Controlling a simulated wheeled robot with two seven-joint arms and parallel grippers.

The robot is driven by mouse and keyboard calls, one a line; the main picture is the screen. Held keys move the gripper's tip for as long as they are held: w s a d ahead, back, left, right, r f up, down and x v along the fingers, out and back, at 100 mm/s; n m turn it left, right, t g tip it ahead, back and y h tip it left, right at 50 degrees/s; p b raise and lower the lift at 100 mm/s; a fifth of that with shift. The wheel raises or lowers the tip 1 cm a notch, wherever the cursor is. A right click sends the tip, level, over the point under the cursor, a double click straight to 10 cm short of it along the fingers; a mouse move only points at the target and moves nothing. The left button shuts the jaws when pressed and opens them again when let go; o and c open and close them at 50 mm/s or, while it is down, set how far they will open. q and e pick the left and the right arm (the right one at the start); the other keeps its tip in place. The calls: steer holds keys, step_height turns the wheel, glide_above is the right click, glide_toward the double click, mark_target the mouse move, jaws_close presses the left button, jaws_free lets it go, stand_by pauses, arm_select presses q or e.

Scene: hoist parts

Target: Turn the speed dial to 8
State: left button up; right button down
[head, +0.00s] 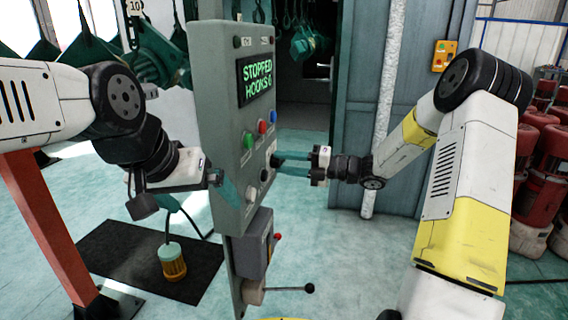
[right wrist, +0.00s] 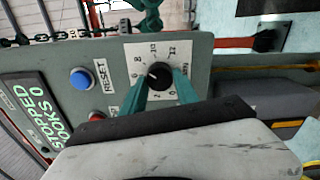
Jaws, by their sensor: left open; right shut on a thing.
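The speed dial (right wrist: 160,75) is a black knob on a white numbered plate (right wrist: 133,52), seen in the right wrist view. A small pale mark on the knob seems to point towards the 6; it is too small to read exactly. My right gripper (right wrist: 160,84) is shut on the dial, with one teal finger on each side of it. My left gripper (head: 226,188) is open and empty at the panel's left edge.
The panel's display (head: 256,80) reads STOPPED and a HOOKS count. A blue RESET button (right wrist: 82,78) and a red button (right wrist: 97,116) sit near the dial. A lever (head: 308,288) sticks out below.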

steer(key=c, duration=0.9)
jaws_free()
steer(key=shift+d, duration=0.1)
steer(key=v, duration=0.7)
steer(key=shift+d, duration=0.35)
steer(key=shift+s, duration=0.1)
